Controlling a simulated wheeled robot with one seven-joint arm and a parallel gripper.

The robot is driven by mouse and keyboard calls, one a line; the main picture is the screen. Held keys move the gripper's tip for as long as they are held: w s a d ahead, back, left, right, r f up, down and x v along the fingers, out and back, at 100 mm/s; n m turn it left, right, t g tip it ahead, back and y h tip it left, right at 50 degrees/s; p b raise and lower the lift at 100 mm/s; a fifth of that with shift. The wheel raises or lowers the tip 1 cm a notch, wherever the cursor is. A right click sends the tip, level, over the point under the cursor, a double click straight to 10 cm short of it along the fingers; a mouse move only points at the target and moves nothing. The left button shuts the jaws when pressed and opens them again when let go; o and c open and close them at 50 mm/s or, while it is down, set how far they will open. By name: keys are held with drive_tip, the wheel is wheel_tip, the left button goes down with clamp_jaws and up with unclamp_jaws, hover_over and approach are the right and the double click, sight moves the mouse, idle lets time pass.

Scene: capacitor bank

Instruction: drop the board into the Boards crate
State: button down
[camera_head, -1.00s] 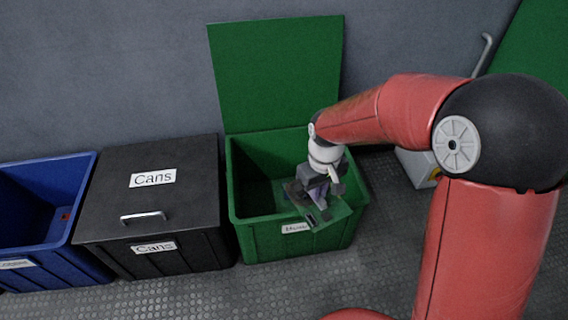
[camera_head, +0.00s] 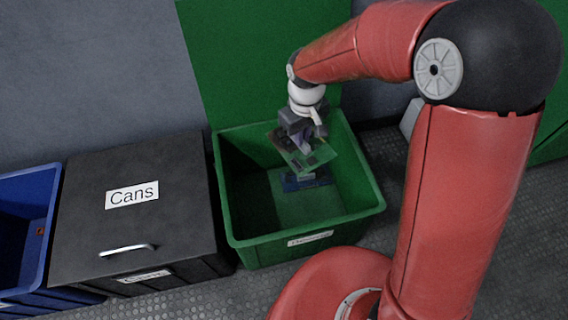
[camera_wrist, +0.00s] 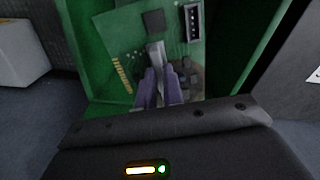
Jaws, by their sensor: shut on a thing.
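The board (camera_head: 311,156) is a green circuit board with dark chips. My gripper (camera_head: 304,142) is shut on it and holds it over the open green Boards crate (camera_head: 297,243), towards its back wall. In the wrist view the purple-grey fingers of my gripper (camera_wrist: 157,92) pinch a part on the board (camera_wrist: 125,40), with a gold edge connector at its left. The crate's label is blurred in the head view. A bluish thing (camera_head: 305,182) lies inside the crate below the board.
The crate's green lid (camera_head: 265,60) stands open against the wall. A closed black Cans crate (camera_head: 135,215) with a handle stands at the left, and an open blue crate (camera_head: 25,235) beyond it. A pale box (camera_wrist: 22,50) stands beside the crate in the wrist view.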

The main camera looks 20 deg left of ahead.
wheel_tip(320, 180, down, 5)
drive_tip(key=b, duration=0.3)
drive_tip(key=shift+f, duration=0.1)
drive_tip(key=c, duration=1.5)
unclamp_jaws()
drive_tip(key=shift+o, duration=0.2)
drive_tip(key=shift+r+p, duration=0.4)
drive_tip(key=shift+r, duration=3.55)
